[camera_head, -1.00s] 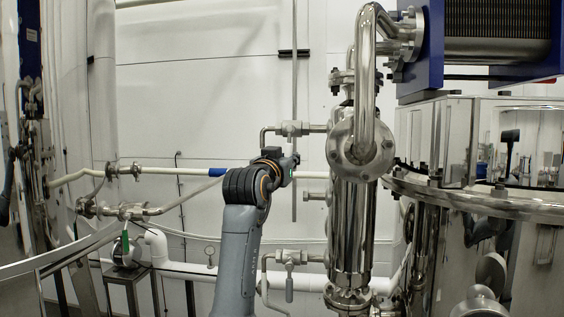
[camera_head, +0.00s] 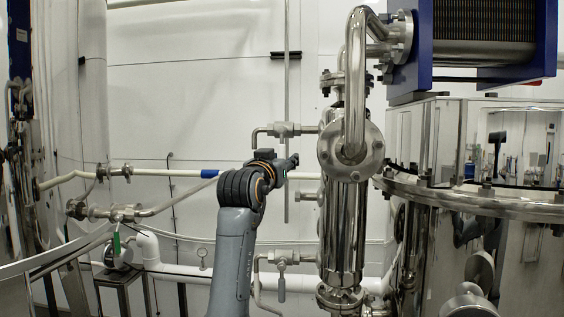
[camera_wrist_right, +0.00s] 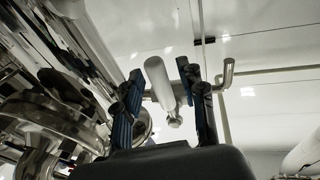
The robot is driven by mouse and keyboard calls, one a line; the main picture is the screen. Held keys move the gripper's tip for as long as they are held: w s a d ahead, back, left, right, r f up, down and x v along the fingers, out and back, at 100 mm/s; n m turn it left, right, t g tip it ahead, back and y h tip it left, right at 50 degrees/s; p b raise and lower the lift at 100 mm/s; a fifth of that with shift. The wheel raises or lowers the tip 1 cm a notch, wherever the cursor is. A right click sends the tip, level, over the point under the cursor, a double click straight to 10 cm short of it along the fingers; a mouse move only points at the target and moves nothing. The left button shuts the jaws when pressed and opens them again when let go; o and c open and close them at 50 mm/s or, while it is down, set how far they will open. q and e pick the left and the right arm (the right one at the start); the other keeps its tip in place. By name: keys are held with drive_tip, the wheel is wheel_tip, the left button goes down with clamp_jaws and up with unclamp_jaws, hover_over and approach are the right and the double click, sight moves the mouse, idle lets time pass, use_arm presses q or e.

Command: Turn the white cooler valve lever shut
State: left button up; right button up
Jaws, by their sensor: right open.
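The white valve lever (camera_wrist_right: 158,82) shows in the right wrist view as a pale, rounded handle. It lies between the two spread fingers of my right gripper (camera_wrist_right: 166,100), with a visible gap to the right finger; contact on the left side is unclear. In the head view my right gripper (camera_head: 290,164) is just below the upper valve (camera_head: 284,130) on the thin pipe left of the steel column. The upper valve's handle cannot be made out there, possibly hidden by the gripper. My left gripper is out of view.
The steel column (camera_head: 345,230) with its round flange (camera_head: 352,150) stands close right of the gripper. A lower valve (camera_head: 282,257) has a hanging handle (camera_head: 281,288). A large steel tank (camera_head: 470,200) fills the right.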

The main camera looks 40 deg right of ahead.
drive_tip(key=shift+a+f, duration=0.1)
drive_tip(key=shift+a, duration=0.05)
drive_tip(key=v, duration=1.1)
drive_tip(key=shift+s+a, duration=0.25)
